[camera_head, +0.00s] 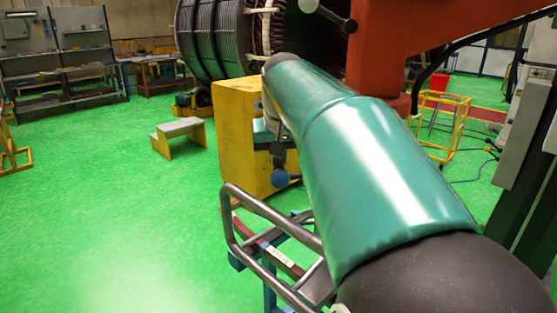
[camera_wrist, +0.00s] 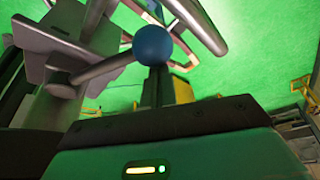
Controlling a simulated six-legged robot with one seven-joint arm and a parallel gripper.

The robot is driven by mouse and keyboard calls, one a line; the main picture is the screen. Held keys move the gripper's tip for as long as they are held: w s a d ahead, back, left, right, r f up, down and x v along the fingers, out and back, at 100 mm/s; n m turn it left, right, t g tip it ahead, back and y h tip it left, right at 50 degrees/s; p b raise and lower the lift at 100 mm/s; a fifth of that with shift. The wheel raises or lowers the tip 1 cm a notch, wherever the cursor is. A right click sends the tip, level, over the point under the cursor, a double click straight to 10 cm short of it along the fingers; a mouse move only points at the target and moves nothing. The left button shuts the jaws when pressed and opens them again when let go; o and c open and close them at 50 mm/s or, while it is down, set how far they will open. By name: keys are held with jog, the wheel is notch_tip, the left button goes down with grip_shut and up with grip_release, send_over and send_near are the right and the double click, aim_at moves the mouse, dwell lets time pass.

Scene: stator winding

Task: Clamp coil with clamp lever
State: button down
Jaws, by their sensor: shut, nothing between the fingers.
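The clamp lever is a grey rod (camera_wrist: 100,69) with a blue ball knob (camera_wrist: 153,45) at its end. In the wrist view the rod runs from a grey bracket (camera_wrist: 55,32) on the left to the ball. The ball also shows in the head view (camera_head: 279,177), low in front of the yellow block. My gripper (camera_wrist: 158,74) is shut and empty, its dark fingers right by the ball. In the head view my gripper (camera_head: 279,162) is just above the ball, partly hidden by my green-sleeved arm. I cannot tell whether the fingers touch the ball. I cannot clearly make out the coil.
A grey tubular frame (camera_head: 243,222) stands below and left of my arm. A yellow block (camera_head: 236,128) is behind the lever. A small step stool (camera_head: 180,133), a large dark-ribbed stator (camera_head: 212,38) and a yellow cart (camera_head: 443,125) are farther back.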

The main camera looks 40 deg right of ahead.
jog(key=shift+s+a+n, duration=0.1)
jog(key=shift+s+n, duration=0.2)
jog(key=shift+s+a+n+y, duration=0.15)
jog(key=shift+s+a+n, duration=0.05)
jog(key=shift+s+n, duration=0.25)
jog(key=shift+s+a+n+y, duration=0.2)
jog(key=shift+s+n, duration=0.15)
jog(key=shift+s, duration=0.15)
jog(key=s+n+y, duration=0.2)
jog(key=s+n, duration=0.4)
jog(key=s, duration=0.3)
jog(key=shift+s+d+n, duration=0.35)
jog(key=shift+n, duration=0.05)
